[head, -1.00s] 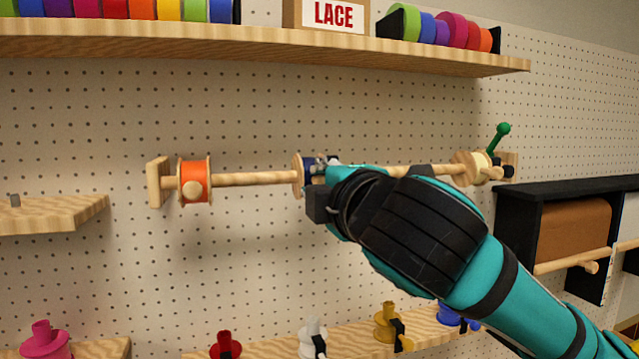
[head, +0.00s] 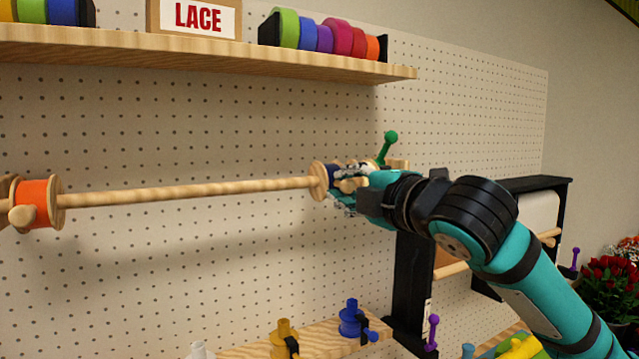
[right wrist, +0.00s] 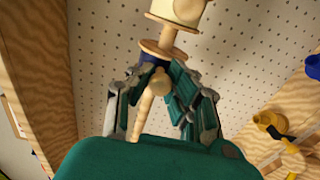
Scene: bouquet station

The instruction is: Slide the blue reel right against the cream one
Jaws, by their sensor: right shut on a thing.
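The blue reel (head: 332,176), with pale wooden flanges, sits on the wooden rod (head: 190,192) near its right end. My right gripper (head: 350,180) is shut on it and covers much of it. In the right wrist view, the gripper's fingers (right wrist: 163,92) lie on both sides of the reel, and its wooden flange (right wrist: 160,50) shows beyond them. The cream reel (right wrist: 180,9) is farther along the rod, with a short bare stretch of rod between the two. In the head view the cream reel is mostly hidden by my gripper. My left gripper is out of view.
An orange reel (head: 34,203) sits at the left of the rod. A green-knobbed lever (head: 388,147) stands up near the right end. The middle of the rod is bare.

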